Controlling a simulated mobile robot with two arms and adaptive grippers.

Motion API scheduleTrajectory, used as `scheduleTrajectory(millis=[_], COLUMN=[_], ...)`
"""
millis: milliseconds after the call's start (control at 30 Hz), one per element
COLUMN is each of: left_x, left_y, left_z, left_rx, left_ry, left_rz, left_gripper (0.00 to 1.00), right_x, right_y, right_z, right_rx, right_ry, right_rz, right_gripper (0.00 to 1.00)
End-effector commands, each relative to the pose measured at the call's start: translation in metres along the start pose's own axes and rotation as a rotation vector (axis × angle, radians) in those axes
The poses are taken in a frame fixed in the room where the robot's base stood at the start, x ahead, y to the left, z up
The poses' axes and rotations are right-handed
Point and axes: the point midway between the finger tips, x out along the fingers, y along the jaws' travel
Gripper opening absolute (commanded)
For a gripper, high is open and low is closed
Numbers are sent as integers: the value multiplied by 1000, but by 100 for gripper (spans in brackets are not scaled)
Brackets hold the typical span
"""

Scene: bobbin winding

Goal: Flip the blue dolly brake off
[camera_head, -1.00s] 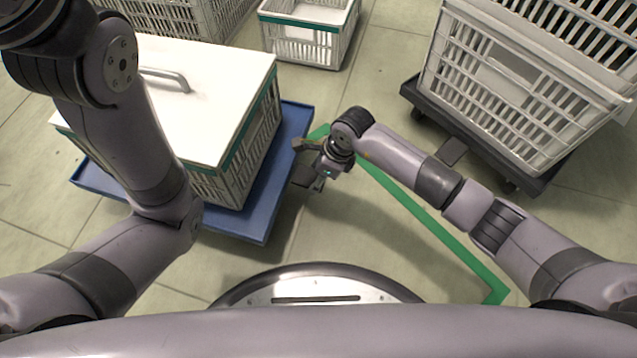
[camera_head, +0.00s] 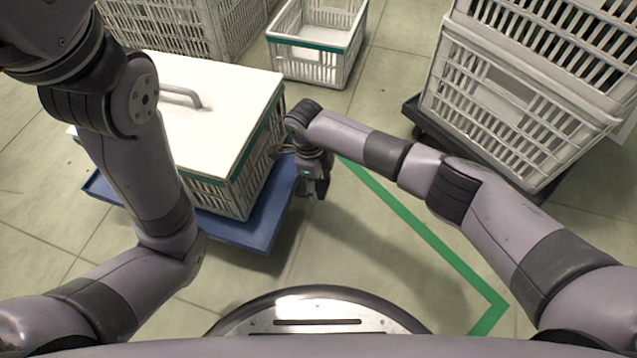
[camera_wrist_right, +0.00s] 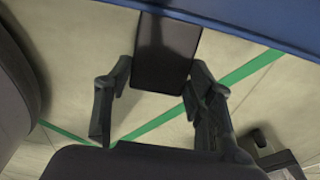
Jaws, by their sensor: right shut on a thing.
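The blue dolly (camera_head: 240,232) stands at the left under a lidded crate in the head view. Its blue edge (camera_wrist_right: 265,18) crosses the top of the right wrist view. A dark, flat brake pedal (camera_wrist_right: 166,50) sticks out from under this edge. My right gripper (camera_head: 314,190) is low beside the dolly's right side. In the wrist view its two fingers (camera_wrist_right: 160,80) stand on either side of the pedal, shut on it. In the head view my gripper and arm hide the pedal. My left arm reaches up the left side, and its gripper is out of view.
A grey crate with a white lid (camera_head: 205,95) and handle sits on the blue dolly. Stacked white crates (camera_head: 500,100) stand on a black dolly (camera_head: 425,125) at the right. A small crate (camera_head: 318,65) is behind. Floor right of the blue dolly is open, with green tape (camera_head: 420,235).

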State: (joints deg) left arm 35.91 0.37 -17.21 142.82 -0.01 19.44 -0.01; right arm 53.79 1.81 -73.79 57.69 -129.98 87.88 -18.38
Motion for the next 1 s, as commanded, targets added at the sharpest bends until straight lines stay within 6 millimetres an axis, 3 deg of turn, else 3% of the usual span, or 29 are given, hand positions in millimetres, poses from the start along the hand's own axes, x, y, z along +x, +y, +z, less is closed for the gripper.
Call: scheduleTrajectory(millis=[233, 267, 300, 567, 867, 1000], left_x=[2, 2, 2, 2, 0, 1], left_y=[0, 0, 0, 0, -1, 0], left_z=[-1, -1, -1, -2, -2, -2], left_rx=[0, 0, 0, 0, 1, 1], left_ry=[5, 6, 7, 9, 4, 4], left_rz=[2, 2, 3, 3, -1, 0], left_gripper=[75, 75, 75, 75, 75, 75], right_x=[0, 0, 0, 0, -1, -14], right_y=[0, 0, 0, 0, 0, -1], right_z=[-1, -1, -1, -1, -1, 0], right_rx=[-2, -3, -3, -2, -2, -2], right_ry=[5, 5, 5, 3, 2, 0], right_rz=[1, 0, 0, -1, -1, -4], right_gripper=[0, 51, 54, 70, 70, 70])
